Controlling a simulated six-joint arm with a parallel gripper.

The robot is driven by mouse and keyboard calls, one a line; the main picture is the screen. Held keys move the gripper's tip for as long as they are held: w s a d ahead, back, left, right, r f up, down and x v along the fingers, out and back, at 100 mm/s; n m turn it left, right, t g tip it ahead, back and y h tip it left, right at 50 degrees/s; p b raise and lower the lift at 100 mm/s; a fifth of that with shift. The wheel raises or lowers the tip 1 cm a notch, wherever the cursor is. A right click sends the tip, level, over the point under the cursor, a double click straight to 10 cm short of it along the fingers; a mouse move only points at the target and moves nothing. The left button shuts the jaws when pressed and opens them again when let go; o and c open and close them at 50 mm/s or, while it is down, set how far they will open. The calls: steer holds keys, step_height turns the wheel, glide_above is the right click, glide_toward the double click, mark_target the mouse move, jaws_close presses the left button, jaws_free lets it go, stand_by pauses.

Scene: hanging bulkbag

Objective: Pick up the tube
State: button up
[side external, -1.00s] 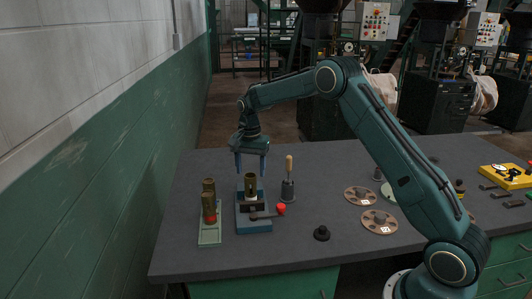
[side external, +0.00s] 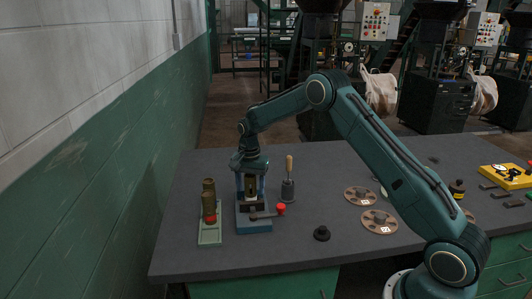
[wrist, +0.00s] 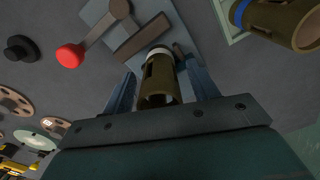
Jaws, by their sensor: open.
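An olive-brown tube (side external: 250,186) stands upright in the blue fixture (side external: 254,226), which has a lever with a red knob (side external: 281,208). My gripper (side external: 250,190) points down around the tube, one blue finger on each side. In the wrist view the tube (wrist: 160,80) lies between the two fingers of my open gripper (wrist: 160,92), with a pale ring at its far end. Contact between fingers and tube cannot be made out. The tube's upper end is partly hidden by my gripper in the side view.
A wooden-handled tool (side external: 289,180) stands close on the right. A black knob-like part (side external: 321,233) and brown discs (side external: 379,222) lie farther right. The front table area is clear.

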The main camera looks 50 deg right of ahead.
steer(key=shift+f, duration=0.2)
stand_by(0.3)
steer(key=c, duration=1.2)
steer(key=shift+r, duration=0.2)
step_height(320, 180, up, 20)
steer(key=shift+f, duration=0.1)
stand_by(0.4)
